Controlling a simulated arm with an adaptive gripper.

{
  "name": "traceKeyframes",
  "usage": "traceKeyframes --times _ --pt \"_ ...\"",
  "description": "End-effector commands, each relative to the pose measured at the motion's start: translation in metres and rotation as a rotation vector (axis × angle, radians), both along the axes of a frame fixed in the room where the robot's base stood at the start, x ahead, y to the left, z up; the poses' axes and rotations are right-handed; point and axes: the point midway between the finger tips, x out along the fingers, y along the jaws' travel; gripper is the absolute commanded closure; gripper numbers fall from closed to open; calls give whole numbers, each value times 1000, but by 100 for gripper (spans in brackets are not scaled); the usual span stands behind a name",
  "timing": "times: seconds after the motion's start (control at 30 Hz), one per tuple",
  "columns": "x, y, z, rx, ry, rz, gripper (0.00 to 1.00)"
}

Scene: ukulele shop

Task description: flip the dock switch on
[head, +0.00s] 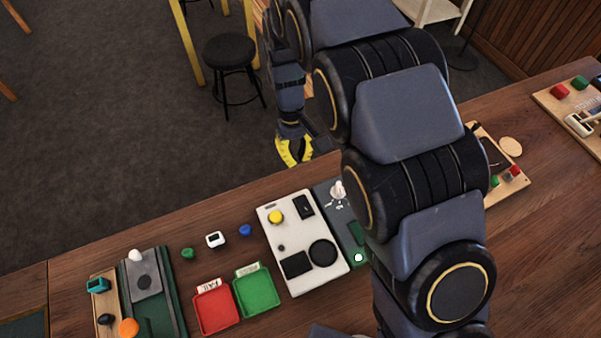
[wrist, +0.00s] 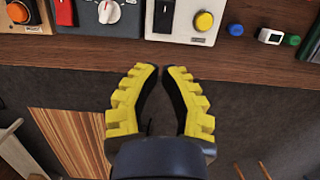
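No switch carries a readable "dock" label, so I cannot tell which one is meant. A white panel (head: 289,262) holds a black rocker switch (head: 304,207), beside a yellow button (head: 276,217); the rocker also shows in the wrist view (wrist: 163,15), its setting unclear. The dark panel (head: 334,215) beside it has a white knob (head: 338,192); the wrist view shows there a red switch (wrist: 65,12).
Red (head: 216,311) and green (head: 257,292) trays stand left of the white panel. Small green (head: 187,253), white (head: 215,239) and blue (head: 245,230) items lie behind them. A green-and-grey device (head: 146,278) stands farther left. My arm hides part of the table at right.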

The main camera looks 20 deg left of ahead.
Motion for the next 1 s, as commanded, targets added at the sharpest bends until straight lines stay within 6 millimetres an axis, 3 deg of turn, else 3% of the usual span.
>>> traceKeyframes --times 0.2,1.0 --pt "4 3 17 0 0 -1 100" --pt "-4 -8 22 -55 54 -1 100"
